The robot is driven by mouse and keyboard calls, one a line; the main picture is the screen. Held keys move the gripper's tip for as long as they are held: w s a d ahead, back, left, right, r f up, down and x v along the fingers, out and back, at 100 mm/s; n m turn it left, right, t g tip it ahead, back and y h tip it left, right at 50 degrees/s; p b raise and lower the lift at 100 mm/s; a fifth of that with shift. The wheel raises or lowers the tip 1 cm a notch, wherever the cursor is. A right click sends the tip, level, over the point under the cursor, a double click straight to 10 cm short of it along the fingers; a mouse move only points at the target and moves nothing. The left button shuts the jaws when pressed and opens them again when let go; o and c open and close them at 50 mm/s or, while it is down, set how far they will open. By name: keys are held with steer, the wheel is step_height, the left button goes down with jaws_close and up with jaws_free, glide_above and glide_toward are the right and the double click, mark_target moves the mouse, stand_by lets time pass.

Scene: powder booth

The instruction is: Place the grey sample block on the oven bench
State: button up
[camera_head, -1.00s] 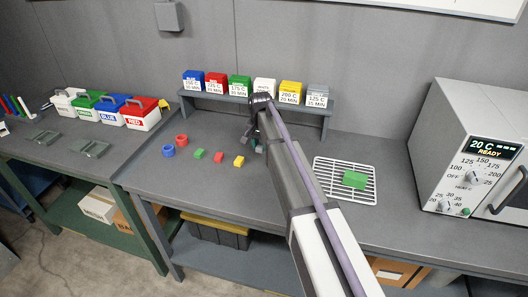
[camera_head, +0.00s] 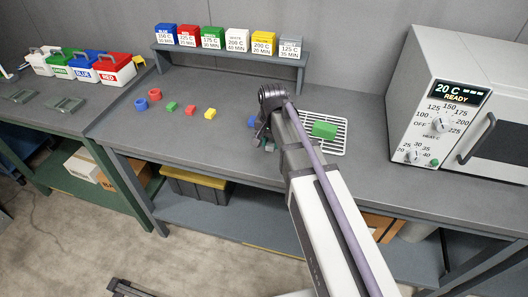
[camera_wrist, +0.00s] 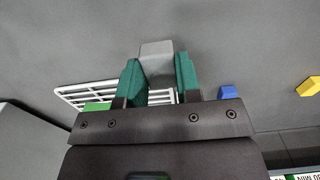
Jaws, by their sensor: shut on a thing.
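The grey sample block (camera_wrist: 157,58) shows in the wrist view between the two green fingertips of my gripper (camera_wrist: 158,76), which is shut on it. In the head view my gripper (camera_head: 267,143) is over the grey oven bench (camera_head: 225,148), just left of the wire rack, and it hides the block. I cannot tell whether the block touches the bench top.
A wire rack (camera_head: 338,146) holds a green block (camera_head: 323,130). A blue block (camera_head: 251,122) lies left of my gripper. The oven (camera_head: 432,140) stands at the right. Small coloured parts lie farther left. A shelf (camera_head: 225,58) of labelled boxes stands behind.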

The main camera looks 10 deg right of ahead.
mark_target(271, 159)
step_height(271, 159, down, 6)
steer(key=b, duration=0.4)
steer(key=shift+r, duration=0.3)
steer(key=shift+f, duration=0.25)
steer(key=o, duration=1)
steer(key=shift+c, duration=0.2)
steer(key=shift+r, duration=0.1)
step_height(271, 159, up, 13)
steer(key=p, duration=1.2)
steer(key=shift+f+p, duration=0.2)
steer(key=shift+p, duration=0.15)
steer(key=s+n, duration=0.5)
steer(key=s, duration=1)
steer(key=shift+f+n, duration=0.15)
steer(key=shift+n, duration=0.15)
